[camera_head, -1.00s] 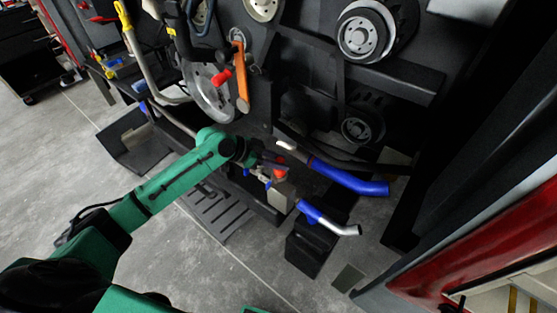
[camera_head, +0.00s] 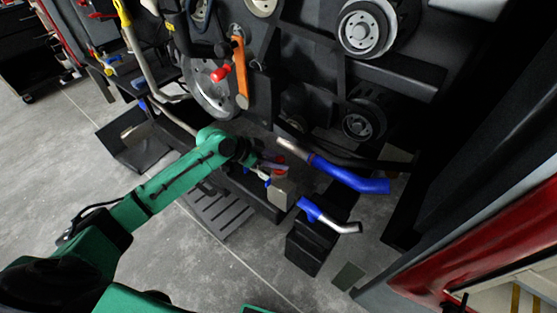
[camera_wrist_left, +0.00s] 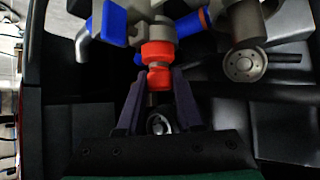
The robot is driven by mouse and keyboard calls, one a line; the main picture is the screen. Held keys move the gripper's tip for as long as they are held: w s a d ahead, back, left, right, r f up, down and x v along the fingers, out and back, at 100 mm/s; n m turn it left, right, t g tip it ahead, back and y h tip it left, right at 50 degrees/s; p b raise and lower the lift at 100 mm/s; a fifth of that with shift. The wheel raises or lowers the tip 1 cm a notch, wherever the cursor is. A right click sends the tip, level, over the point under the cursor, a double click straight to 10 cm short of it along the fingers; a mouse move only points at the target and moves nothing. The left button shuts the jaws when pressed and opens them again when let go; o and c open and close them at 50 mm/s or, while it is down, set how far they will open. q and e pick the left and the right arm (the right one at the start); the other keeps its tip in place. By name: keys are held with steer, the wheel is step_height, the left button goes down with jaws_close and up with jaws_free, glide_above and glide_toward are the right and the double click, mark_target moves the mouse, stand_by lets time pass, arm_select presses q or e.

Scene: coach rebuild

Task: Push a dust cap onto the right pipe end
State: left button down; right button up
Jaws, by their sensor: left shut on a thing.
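My left gripper (camera_wrist_left: 158,78) is shut on a red dust cap (camera_wrist_left: 157,52), with the tips on either side of its narrower lower part. In the left wrist view the cap lines up with a grey metal fitting (camera_wrist_left: 155,22) and appears to meet it; I cannot tell if it is seated. In the head view my left gripper (camera_head: 272,165) is just above the fitting (camera_head: 281,190), and only bits of red show there. A bare grey pipe end with a blue sleeve (camera_head: 345,180) lies to the right. My right gripper is not in view.
A second blue sleeve (camera_head: 309,209) with a bent silver pipe (camera_head: 346,227) is close below the fitting. An orange lever (camera_head: 241,75) and a red knob (camera_head: 221,73) are above left. Dark machinery with round hubs (camera_head: 361,33) stands behind. Grey floor is open at lower left.

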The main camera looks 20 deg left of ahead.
arm_select(q)
steer(key=shift+s+f+b, duration=0.1)
steer(key=shift+f+b, duration=0.35)
steer(key=shift+f, duration=0.15)
stand_by(0.3)
steer(key=shift+c, duration=0.4)
jaws_free()
steer(key=shift+r, duration=0.1)
steer(key=shift+a+r+p, duration=0.2)
steer(key=shift+r+p, duration=0.05)
steer(key=shift+p, duration=0.2)
steer(key=p+v, duration=0.4)
steer(key=v, duration=0.3)
steer(key=shift+s, duration=0.15)
steer(key=shift+a, duration=0.15)
